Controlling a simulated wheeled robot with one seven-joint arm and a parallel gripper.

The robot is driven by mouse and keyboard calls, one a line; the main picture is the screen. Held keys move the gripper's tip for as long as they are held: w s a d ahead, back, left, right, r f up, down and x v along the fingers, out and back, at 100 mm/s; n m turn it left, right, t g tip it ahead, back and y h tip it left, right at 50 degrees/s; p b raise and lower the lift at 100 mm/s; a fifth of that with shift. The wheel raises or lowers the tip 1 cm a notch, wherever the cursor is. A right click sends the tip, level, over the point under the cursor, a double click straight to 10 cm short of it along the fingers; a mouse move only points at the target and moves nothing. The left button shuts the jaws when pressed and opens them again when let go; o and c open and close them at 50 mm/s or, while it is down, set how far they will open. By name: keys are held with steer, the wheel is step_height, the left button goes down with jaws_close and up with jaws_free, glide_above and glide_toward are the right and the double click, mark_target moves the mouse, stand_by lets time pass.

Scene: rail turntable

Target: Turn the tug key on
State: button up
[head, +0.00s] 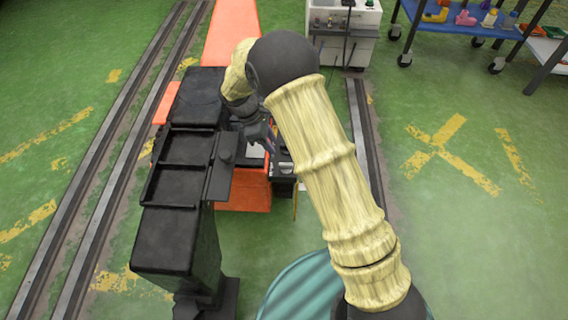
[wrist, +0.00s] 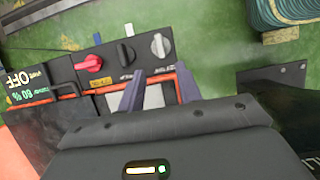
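The orange tug (head: 232,35) stands between the rails, partly hidden by my arm. Its black control panel (wrist: 110,70) fills the upper left of the wrist view, with a red knob (wrist: 88,64), a dark knob (wrist: 126,55) and a grey knob (wrist: 160,46) in a row. I cannot tell for certain which is the key. A display (wrist: 18,80) reads OFF and 60 %. My gripper (wrist: 160,86) is open, its two fingers apart and empty in front of the panel, below the dark and grey knobs. In the head view my gripper (head: 264,138) is over the tug beside the panel, partly hidden.
Black boxy structures (head: 180,200) stand left of my gripper. A white sink unit (head: 343,30) and a blue shelf cart (head: 470,18) stand at the back. A teal ribbed round object (head: 300,290) is at the front.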

mark_target(286, 163)
steer(key=b+x, duration=0.3)
steer(key=x, duration=0.8)
steer(key=shift+b, duration=0.4)
steer(key=shift+c, duration=0.2)
jaws_close()
